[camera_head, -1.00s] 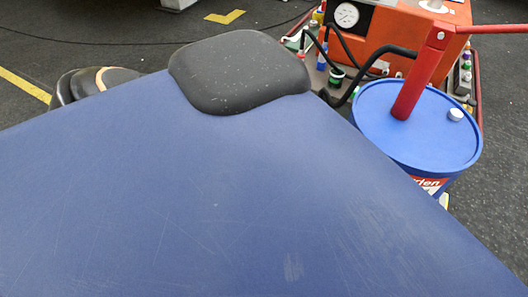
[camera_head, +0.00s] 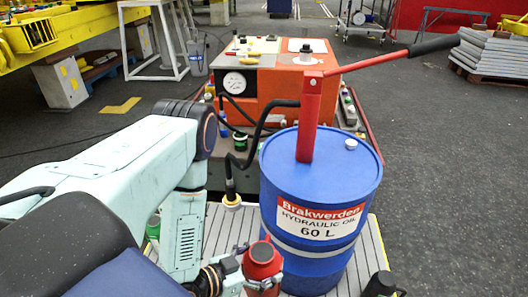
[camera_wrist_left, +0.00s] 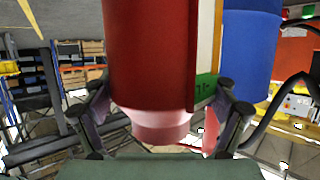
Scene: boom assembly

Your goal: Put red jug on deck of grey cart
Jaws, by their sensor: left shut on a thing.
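The red jug (camera_head: 262,262) with a dark cap is at the bottom centre of the head view, just in front of the blue drum. My left gripper (camera_head: 243,278) is shut on it. In the left wrist view the red jug (camera_wrist_left: 152,50) fills the space between the fingers, with a paler red end. A grey slatted deck (camera_head: 215,228), which looks like the grey cart's, lies under and around the drum. The jug overlaps the deck in the picture; I cannot tell whether it touches it. My right gripper does not clearly show.
A blue oil drum (camera_head: 318,195) with a red pump handle stands on the slatted deck. An orange hydraulic unit (camera_head: 285,85) with a gauge and black hose stands behind. A small dark object (camera_head: 380,285) is at the lower right. Bare deck shows left and right of the drum.

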